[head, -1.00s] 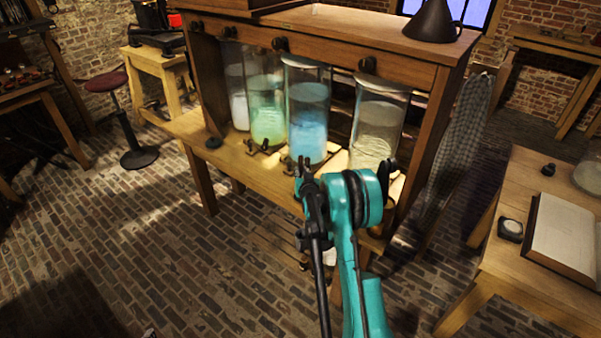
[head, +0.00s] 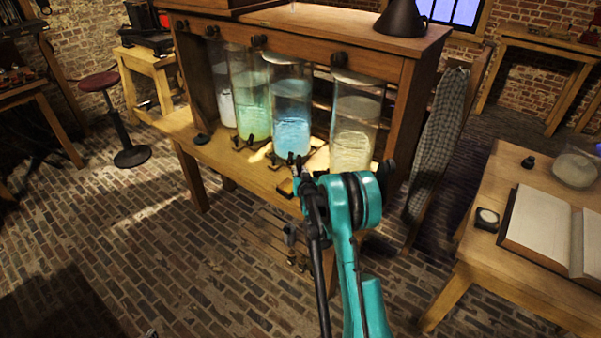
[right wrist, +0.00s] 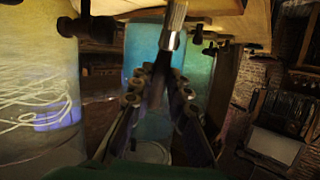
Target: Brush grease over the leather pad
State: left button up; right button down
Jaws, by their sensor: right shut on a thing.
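My right gripper (head: 303,182) is at the front edge of the wooden bench (head: 235,165), in front of the jars. In the right wrist view, its fingers (right wrist: 160,85) are shut on a thin dark piece with a ridged silver part (right wrist: 176,14) beyond it. It looks like a brush, but its bristles cannot be made out. I cannot pick out the leather pad or any grease. A small dark item lies by the gripper on the bench edge, too small to tell. My left gripper is not in view.
Several glass jars stand on the bench, among them a blue one (head: 291,115) and a pale yellow one (head: 355,125). A table (head: 480,265) on the right bears an open book (head: 545,230). A stool (head: 130,155) stands at left. The brick floor between is clear.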

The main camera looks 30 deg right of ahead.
aim_at(297, 161)
notch_tip(297, 161, up, 2)
jog(key=shift+r, duration=0.2)
jog(key=shift+w+a+r+p, duration=0.1)
jog(key=shift+r+p, duration=0.1)
jog(key=shift+p, duration=0.25)
jog(key=shift+w+r, duration=0.1)
jog(key=shift+r, duration=0.25)
jog(key=shift+r+p, duration=0.65)
jog(key=shift+r, duration=0.15)
jog(key=shift+r+p, duration=0.8)
jog(key=shift+r, duration=0.65)
